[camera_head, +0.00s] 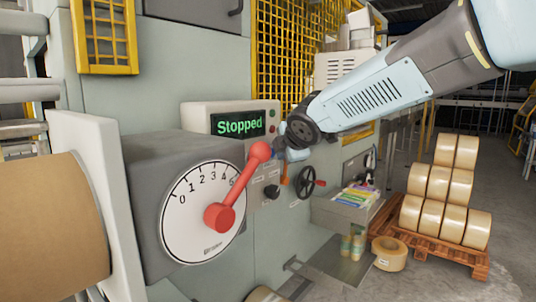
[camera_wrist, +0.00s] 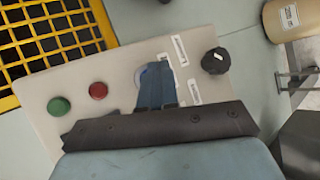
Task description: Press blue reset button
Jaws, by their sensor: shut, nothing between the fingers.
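A pale control panel (camera_wrist: 118,68) fills the middle of the wrist view, with a green button (camera_wrist: 59,106) and a red button (camera_wrist: 98,90) on its left. My gripper (camera_wrist: 158,70) is shut, with its blue-grey fingers over the panel's middle. A pale round rim shows behind the fingertips; whatever is inside it is mostly hidden, and I cannot make out the blue button for certain. In the head view my gripper (camera_head: 286,153) is close to the panel, right of the red lever; contact cannot be told. The display (camera_head: 238,123) reads "Stopped" in green.
A red lever (camera_head: 238,190) on a numbered dial stands in front, left of my gripper. A black knob (camera_wrist: 215,60) sits on the panel's right. A black handwheel (camera_head: 306,182) is below my gripper.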

